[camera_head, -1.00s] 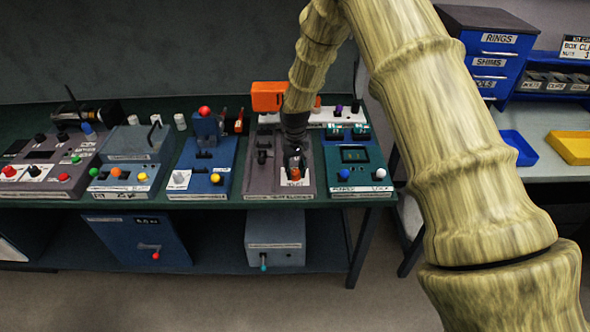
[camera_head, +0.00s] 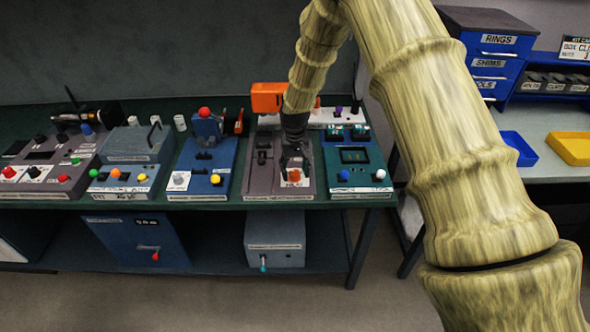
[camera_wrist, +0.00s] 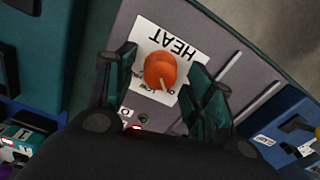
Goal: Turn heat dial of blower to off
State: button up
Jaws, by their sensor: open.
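The orange heat dial (camera_head: 295,175) sits on a white plate marked HEAT at the front of the grey blower panel (camera_head: 262,188). In the wrist view the dial (camera_wrist: 160,70) shows between my two open fingers, with a pale pointer mark toward its lower right edge. My gripper (camera_head: 294,168) is just above and behind the dial in the head view. Its dark fingers (camera_wrist: 163,88) stand apart on either side of the dial, and it holds nothing. I cannot tell whether either finger touches the dial. The plate's small setting labels are partly hidden by the dial.
A teal panel (camera_head: 370,185) with blue and white knobs stands close on the right. A blue panel (camera_head: 190,189) with grey and yellow knobs stands on the left. An orange box (camera_head: 268,97) stands behind. The bench's front edge (camera_head: 225,206) is just before the panels.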

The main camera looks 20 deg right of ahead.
aim_at(295, 172)
notch_tip(295, 172, up, 12)
dwell(0.6)
jog(key=shift+f, duration=0.1)
